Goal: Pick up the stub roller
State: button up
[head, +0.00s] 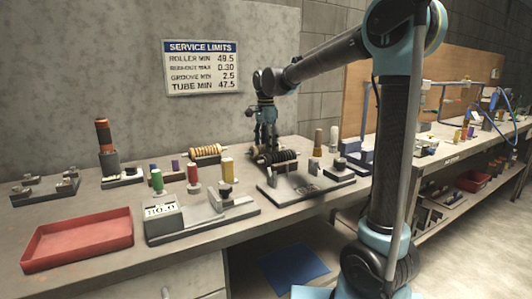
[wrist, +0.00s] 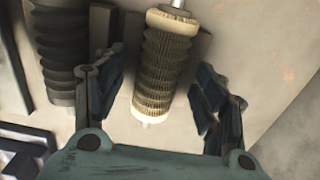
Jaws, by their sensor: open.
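A pale tan ribbed roller (wrist: 162,65) with short shaft ends lies between the spread fingers of my gripper (wrist: 158,72) in the wrist view. My gripper is open, one finger on each side of it, and does not grip it. A dark ribbed roller (wrist: 58,50) lies to the left, outside the left finger. In the head view my gripper (head: 266,133) points down over the back of the bench, just behind the dark roller (head: 278,157). The tan roller there is mostly hidden. Which roller is the stub roller is not marked.
Another tan ribbed roller (head: 205,151) lies further left on the bench (head: 110,222). A red tray (head: 78,240) sits at the front left. A gauge block (head: 163,222) and several coloured pegs stand in the middle. The wall with a service limits sign (head: 201,67) is close behind.

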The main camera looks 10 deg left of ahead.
jog(key=shift+c, duration=0.3)
jog(key=c, duration=1.4)
jog(key=shift+o, duration=0.2)
jog(key=shift+r, duration=0.15)
